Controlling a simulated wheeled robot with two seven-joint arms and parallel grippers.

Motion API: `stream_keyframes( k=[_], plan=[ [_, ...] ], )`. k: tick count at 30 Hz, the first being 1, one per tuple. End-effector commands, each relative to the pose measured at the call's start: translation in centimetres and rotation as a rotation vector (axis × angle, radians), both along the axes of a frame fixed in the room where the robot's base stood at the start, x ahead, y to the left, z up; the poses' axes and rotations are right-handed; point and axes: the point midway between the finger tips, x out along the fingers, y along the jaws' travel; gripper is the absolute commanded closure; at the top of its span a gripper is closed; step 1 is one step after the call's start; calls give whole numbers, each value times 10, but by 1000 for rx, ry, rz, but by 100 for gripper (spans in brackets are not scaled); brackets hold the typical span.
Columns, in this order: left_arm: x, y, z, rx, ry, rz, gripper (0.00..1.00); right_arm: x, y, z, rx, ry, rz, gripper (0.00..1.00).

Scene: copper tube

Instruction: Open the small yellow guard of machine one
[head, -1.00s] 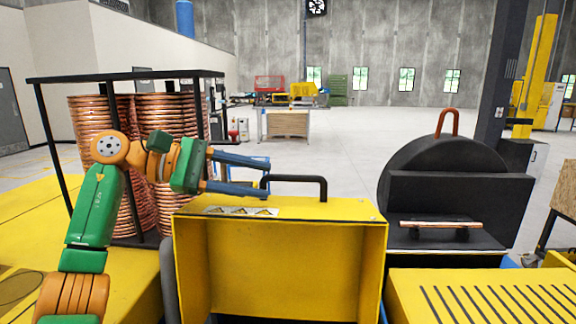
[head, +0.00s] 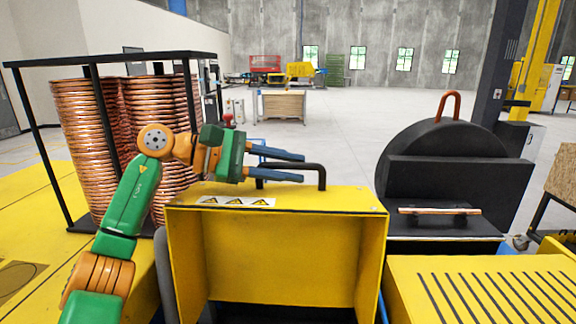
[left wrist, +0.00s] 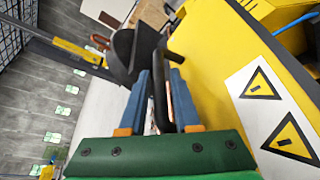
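The small yellow guard (head: 280,255) stands in the middle of the head view, its hollow side towards me. A black bar handle (head: 322,178) is on its top edge, and the handle also shows in the left wrist view (left wrist: 159,100). My left gripper (head: 303,167) has its two blue fingers apart, one on each side of the handle's bar. In the left wrist view the bar runs between the fingers (left wrist: 166,62) with a gap visible, so the gripper is not clamped. Warning stickers (head: 236,201) are on the guard's top. My right gripper is out of view.
A black round housing (head: 440,160) with a copper-coloured handle stands to the right. A slotted yellow cover (head: 480,290) is at the lower right. Copper coils (head: 90,150) in a black frame (head: 110,60) stand behind my left arm. The floor beyond is open.

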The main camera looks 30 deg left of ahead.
Motion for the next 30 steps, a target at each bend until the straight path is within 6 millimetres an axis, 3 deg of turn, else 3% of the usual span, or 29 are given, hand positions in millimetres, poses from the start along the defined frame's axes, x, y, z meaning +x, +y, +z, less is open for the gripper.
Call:
stream_keyframes(
  k=[1,3,30],
  plan=[
    [0,0,0,0,0,0,85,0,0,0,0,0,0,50],
    [0,0,0,0,0,0,100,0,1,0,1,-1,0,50],
    [0,0,1,-1,-1,0,100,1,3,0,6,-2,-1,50]
  ],
)
